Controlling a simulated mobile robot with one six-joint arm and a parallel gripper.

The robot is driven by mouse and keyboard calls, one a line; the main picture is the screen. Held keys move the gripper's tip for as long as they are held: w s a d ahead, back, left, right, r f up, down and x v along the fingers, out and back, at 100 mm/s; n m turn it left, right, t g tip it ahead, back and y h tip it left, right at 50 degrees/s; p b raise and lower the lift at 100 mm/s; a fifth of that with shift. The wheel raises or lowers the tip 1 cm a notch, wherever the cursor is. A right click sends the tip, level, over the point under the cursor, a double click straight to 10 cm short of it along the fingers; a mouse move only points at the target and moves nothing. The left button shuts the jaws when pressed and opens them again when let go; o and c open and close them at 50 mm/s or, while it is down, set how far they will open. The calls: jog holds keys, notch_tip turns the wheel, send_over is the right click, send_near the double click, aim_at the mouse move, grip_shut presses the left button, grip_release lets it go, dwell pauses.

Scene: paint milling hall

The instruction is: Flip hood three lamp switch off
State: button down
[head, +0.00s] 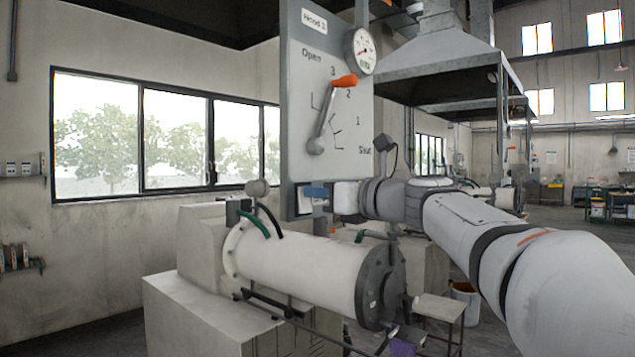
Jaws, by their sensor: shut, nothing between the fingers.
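I cannot make out a lamp switch; the gripper and my arm cover part of the panel's lower edge. Whether the fingers touch the panel cannot be told.
A round gauge (361,51) sits at the panel's upper right. Below is a white horizontal mill cylinder (300,268) on a concrete block (205,318), with green and black hoses. A metal hood (440,62) hangs behind. Windows line the left wall.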

jog(key=shift+f, duration=0.1)
jog(key=r+b+v, duration=0.1)
jog(key=r+v, duration=0.1)
jog(key=v, duration=1.1)
jog(key=shift+s+d+b, duration=0.3)
jog(key=shift+d, duration=0.05)
jog(key=shift+r, duration=0.1)
